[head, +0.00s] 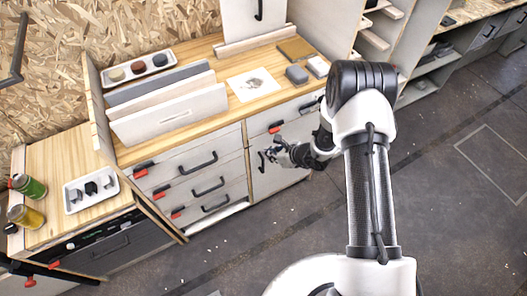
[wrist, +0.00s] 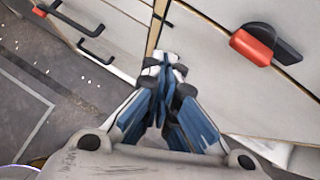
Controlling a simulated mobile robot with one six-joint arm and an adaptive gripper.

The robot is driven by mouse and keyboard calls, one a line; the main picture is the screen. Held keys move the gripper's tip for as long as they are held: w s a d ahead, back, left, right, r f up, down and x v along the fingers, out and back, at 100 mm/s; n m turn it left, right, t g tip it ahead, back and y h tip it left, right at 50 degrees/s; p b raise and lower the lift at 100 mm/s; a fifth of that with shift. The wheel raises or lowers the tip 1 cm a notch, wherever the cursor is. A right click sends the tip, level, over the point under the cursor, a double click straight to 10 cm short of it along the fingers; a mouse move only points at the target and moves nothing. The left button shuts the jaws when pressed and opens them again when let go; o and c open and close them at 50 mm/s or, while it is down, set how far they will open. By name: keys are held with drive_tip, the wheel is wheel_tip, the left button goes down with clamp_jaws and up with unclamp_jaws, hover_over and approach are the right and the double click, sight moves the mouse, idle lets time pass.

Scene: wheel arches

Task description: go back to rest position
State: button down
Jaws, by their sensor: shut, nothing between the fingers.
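My gripper (head: 272,154) is at the end of my white and black arm, in front of the cabinet's right door (head: 268,172). In the wrist view my gripper (wrist: 168,62) has its blue and black fingers together, with nothing seen between them. It points toward the cabinet front (wrist: 212,50). A red and black latch (wrist: 255,42) lies to the right of the fingertips in the wrist view. Whether the fingertips touch the cabinet front I cannot tell.
Drawers with black handles (head: 198,162) are left of the gripper. The wooden worktop (head: 230,115) above holds panels, a tray with round pieces (head: 137,68) and small blocks. Floor (head: 440,200) at right is clear.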

drive_tip(key=s+p+v, duration=0.1)
drive_tip(key=v, duration=0.5)
drive_tip(key=shift+a, duration=0.25)
drive_tip(key=s+a+r+n+g+y, duration=0.15)
drive_tip(key=r+n, duration=0.25)
drive_tip(key=r, duration=0.5)
drive_tip(key=s+a+r+n, duration=0.1)
drive_tip(key=s+r+n, duration=0.3)
drive_tip(key=r, duration=0.5)
drive_tip(key=s+a+r+n+g, duration=0.1)
drive_tip(key=s+r+n, duration=0.1)
drive_tip(key=r+n, duration=0.5)
drive_tip(key=s+d+r+n+t+h, duration=0.1)
drive_tip(key=s+d+r+n+h, duration=0.3)
drive_tip(key=s+d, duration=0.4)
drive_tip(key=s+d+r+n+t+h, duration=0.1)
drive_tip(key=s+d+r+n+h, duration=0.4)
drive_tip(key=s+d+r, duration=0.4)
drive_tip(key=shift+s+d+n, duration=0.2)
drive_tip(key=shift+s+n, duration=0.3)
drive_tip(key=shift+s, duration=0.55)
drive_tip(key=shift+r, duration=0.1)
